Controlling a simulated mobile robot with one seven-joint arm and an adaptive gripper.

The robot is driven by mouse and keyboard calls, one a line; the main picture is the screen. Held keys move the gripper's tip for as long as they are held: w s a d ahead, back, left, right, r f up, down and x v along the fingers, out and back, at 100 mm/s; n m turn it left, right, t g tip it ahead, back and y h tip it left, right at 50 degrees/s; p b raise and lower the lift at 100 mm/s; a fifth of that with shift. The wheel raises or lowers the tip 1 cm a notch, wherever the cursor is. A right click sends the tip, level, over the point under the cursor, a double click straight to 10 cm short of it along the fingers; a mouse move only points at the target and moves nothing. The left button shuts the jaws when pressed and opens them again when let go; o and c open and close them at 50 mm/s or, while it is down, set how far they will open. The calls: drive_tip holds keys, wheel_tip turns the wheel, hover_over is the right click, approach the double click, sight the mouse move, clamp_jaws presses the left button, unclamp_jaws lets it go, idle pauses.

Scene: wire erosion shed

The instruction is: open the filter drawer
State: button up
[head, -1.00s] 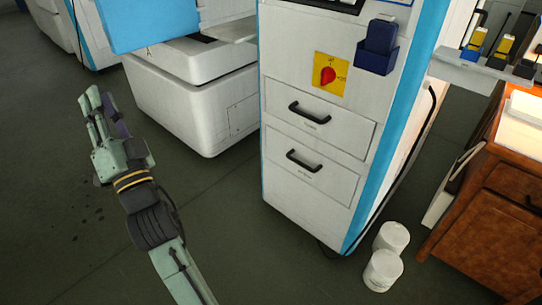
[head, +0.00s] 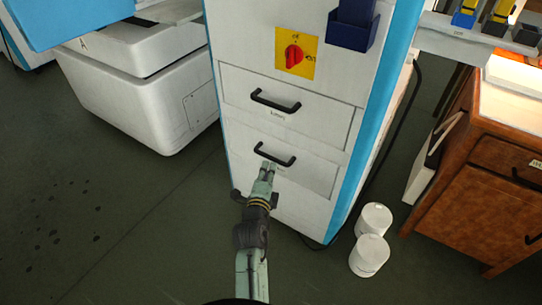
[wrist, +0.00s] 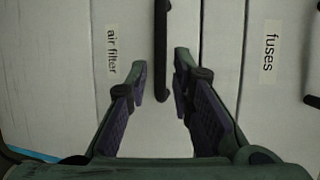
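The filter drawer (head: 310,172) is the lower of two white drawers in the cabinet. It looks shut and flush. Its label (wrist: 112,48) reads "air filter" in the wrist view. Its black bar handle (head: 275,155) runs across the drawer front, and it also shows in the wrist view (wrist: 162,45). My gripper (head: 266,166) is at the handle, just below it in the head view. In the wrist view my gripper (wrist: 162,75) is open, with one finger on each side of the handle's near end. Whether the fingers touch it I cannot tell.
Above is the fuses drawer (head: 320,122), shut, with its own black handle (head: 275,102). A red rotary switch on a yellow plate (head: 295,53) and a dark blue holder (head: 352,28) sit higher. White tubs (head: 370,255) stand on the floor at right, near a brown wooden cabinet (head: 470,205).

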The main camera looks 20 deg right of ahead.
sight(271, 158)
drive_tip(key=p+x, duration=0.1)
drive_tip(key=x, duration=0.6)
drive_tip(key=shift+w+d, duration=0.1)
drive_tip(key=shift+w, duration=0.2)
drive_tip(key=shift+c, duration=0.2)
clamp_jaws()
